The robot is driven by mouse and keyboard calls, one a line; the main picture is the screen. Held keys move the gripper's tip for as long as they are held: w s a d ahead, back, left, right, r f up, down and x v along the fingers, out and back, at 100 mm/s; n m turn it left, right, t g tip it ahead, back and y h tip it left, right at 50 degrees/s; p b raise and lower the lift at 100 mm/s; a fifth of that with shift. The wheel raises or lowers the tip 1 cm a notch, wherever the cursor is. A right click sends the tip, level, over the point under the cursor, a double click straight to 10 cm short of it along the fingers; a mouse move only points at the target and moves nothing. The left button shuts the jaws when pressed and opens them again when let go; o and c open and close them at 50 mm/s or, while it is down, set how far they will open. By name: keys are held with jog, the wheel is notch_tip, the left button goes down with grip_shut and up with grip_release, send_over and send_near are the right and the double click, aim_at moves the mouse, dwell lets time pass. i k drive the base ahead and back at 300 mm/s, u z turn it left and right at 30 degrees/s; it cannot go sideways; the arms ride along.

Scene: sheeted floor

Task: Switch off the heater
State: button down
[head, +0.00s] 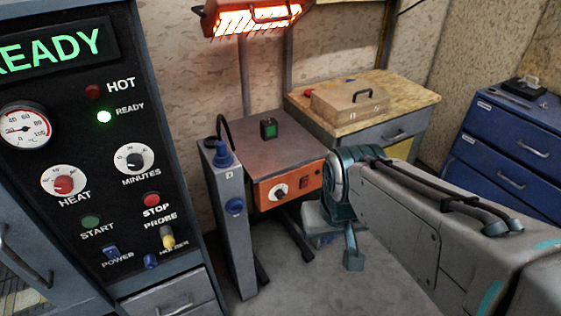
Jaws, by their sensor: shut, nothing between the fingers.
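The heater (252,17) hangs high at the top middle, and its bars glow bright orange. Below it stands a table-like unit (270,145) with an orange front panel (268,186). The panel carries a white dial with a black knob (280,192) and a small red switch (304,182). I cannot tell the switch's position. My arm comes in from the right and bends down just right of this panel. My gripper (353,258) points down low over the floor, shut and empty, right of and below the panel, apart from it. My wrist partly hides the unit's right side.
A black control cabinet (120,130) with knobs, buttons and lit READY signs fills the left. A narrow grey post (228,215) with blue plugs stands between it and the orange panel. A wooden-topped bench (405,95) and blue drawers (515,150) stand behind. Grey floor (300,285) is clear in front.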

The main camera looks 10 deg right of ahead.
aim_at(304, 181)
jog(key=k, duration=0.65)
jog(key=z, duration=0.6)
jog(key=i, duration=1.15)
jog(key=u, duration=0.65)
